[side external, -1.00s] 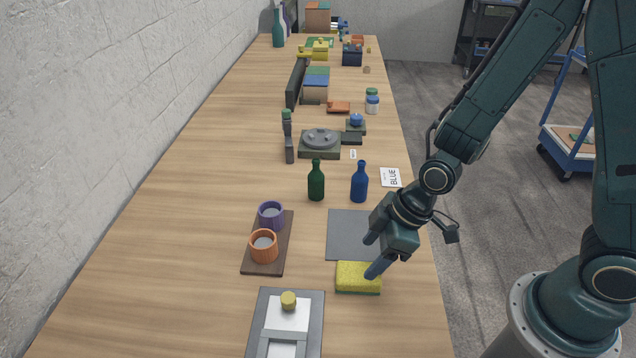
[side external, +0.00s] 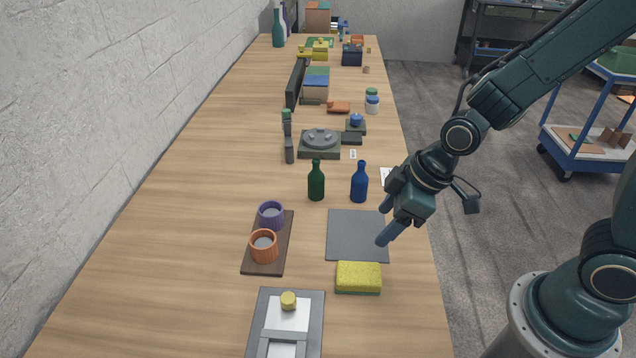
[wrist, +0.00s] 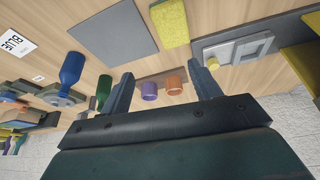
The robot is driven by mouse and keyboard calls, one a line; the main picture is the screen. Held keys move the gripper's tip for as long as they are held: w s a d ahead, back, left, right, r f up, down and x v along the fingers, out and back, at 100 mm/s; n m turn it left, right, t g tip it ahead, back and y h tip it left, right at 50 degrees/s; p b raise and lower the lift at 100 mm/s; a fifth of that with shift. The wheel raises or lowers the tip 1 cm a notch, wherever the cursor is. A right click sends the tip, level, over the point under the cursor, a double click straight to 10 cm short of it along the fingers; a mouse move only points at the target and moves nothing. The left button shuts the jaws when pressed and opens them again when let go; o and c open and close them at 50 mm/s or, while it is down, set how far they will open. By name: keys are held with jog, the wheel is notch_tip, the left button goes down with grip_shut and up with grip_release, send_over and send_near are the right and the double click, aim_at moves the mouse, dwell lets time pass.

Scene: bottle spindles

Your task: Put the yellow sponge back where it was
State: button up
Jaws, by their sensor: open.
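The yellow sponge (side external: 358,277) with a green underside lies flat on the wooden table, just in front of the dark grey square mat (side external: 352,236). In the wrist view the sponge (wrist: 171,22) lies beside the mat (wrist: 112,36). My gripper (side external: 388,236) is open and empty, raised above the right part of the mat, behind and to the right of the sponge. Its two fingers (wrist: 158,92) stand apart in the wrist view with nothing between them that they touch.
A green bottle (side external: 316,182) and a blue bottle (side external: 359,184) stand behind the mat. A brown board (side external: 284,252) with purple and orange cups is to the left. A grey plate fixture (side external: 315,322) with a yellow knob is in front left. Table at the left is clear.

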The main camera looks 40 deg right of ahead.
jog(key=s+d+r+m+t+h, duration=0.1)
jog(key=s+d+r+m, duration=0.2)
jog(key=s+r, duration=0.3)
jog(key=s+d+r+m+h, duration=0.1)
jog(key=s+d+r+m, duration=0.3)
jog(key=r, duration=0.7)
jog(key=s+d, duration=0.2)
jog(key=shift+s+r+t+h, duration=0.15)
jog(key=shift+s+t+h, duration=0.15)
jog(key=shift+t, duration=0.1)
